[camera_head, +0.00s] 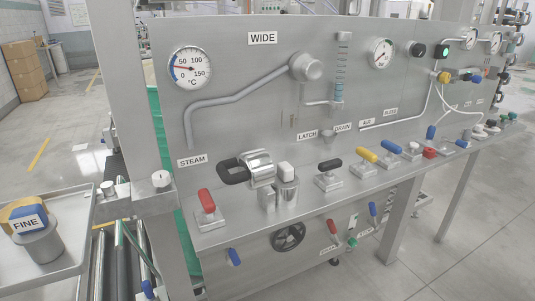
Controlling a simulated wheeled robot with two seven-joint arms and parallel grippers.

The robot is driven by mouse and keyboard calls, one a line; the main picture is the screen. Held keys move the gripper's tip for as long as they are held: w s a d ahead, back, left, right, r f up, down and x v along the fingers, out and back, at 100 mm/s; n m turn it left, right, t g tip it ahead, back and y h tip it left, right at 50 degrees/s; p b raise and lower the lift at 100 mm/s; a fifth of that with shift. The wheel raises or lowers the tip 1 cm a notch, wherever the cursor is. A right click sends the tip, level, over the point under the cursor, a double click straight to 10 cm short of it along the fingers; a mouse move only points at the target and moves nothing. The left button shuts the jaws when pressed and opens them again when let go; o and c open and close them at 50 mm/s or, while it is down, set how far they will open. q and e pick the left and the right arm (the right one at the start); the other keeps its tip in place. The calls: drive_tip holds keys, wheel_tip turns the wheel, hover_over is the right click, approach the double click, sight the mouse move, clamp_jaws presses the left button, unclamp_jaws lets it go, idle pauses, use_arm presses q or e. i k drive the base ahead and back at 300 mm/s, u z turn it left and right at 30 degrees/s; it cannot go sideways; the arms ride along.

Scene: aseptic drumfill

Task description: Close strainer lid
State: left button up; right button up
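The strainer appears to be the small steel body (287,193) on the panel's ledge, with a white block (286,169) at its top. Beside it on the left, a round steel piece (260,168) with a thick black handle (232,171) stands tilted up on edge. It looks like the strainer lid, swung open, with its handle pointing left. The strainer's inside and the hinge cannot be made out. A LATCH label (307,135) is on the panel behind. Neither of my grippers is in view.
A red-handled valve (207,203) stands left of the strainer, and a black-handled valve (329,172) stands to its right. More coloured valves line the ledge. A tray (75,208) at left holds a steel cup labelled FINE (40,243). A black handwheel (288,236) sits below.

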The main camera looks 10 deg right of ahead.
sight(256, 171)
drive_tip(key=k, duration=0.5)
drive_tip(key=z, duration=1.95)
drive_tip(key=i, duration=1.45)
drive_tip(key=u, duration=2.15)
